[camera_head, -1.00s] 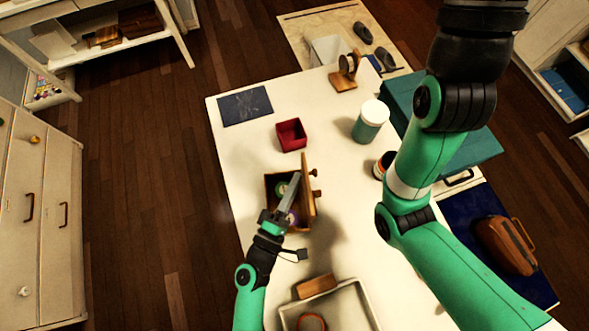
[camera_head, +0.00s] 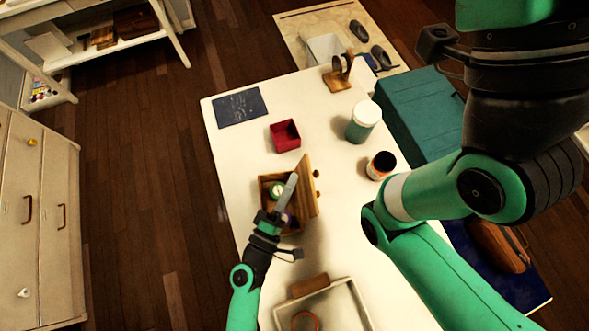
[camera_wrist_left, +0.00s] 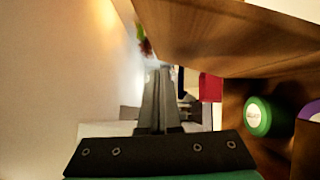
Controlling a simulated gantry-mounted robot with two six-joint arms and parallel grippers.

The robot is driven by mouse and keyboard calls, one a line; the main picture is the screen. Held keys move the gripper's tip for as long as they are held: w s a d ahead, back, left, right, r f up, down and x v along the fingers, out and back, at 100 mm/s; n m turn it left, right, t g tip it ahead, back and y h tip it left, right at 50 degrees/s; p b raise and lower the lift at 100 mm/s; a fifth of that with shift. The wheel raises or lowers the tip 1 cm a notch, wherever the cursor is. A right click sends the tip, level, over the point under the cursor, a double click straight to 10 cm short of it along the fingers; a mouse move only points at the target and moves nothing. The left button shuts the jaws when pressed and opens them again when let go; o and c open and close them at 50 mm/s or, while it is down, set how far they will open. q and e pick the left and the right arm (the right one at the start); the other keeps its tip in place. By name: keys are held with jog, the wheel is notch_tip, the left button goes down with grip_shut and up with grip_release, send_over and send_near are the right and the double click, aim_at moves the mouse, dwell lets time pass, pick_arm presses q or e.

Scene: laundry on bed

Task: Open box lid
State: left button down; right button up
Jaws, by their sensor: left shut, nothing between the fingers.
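A small wooden box (camera_head: 267,190) stands on the white table. Round items lie inside, one with a green cap (camera_head: 277,189) and one purple. My left gripper (camera_head: 291,181) is shut and empty, its fingers over the box beside the lid. In the left wrist view the shut fingers (camera_wrist_left: 160,85) are close to the wooden lid (camera_wrist_left: 225,35); whether they touch is unclear. The green-capped item (camera_wrist_left: 257,117) shows at right. My right gripper is out of view.
A red box (camera_head: 285,135) stands behind the wooden box. A teal-bodied jar (camera_head: 362,122) and a dark jar (camera_head: 381,165) stand to the right. A light tray (camera_head: 344,299) is at the front. My right arm crosses the right side.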

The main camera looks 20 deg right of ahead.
pick_arm(q)
jog(key=shift+a, duration=0.1)
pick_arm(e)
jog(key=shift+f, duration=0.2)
pick_arm(q)
jog(key=v, duration=1.1)
jog(key=shift+s, duration=0.25)
jog(key=shift+a, duration=0.15)
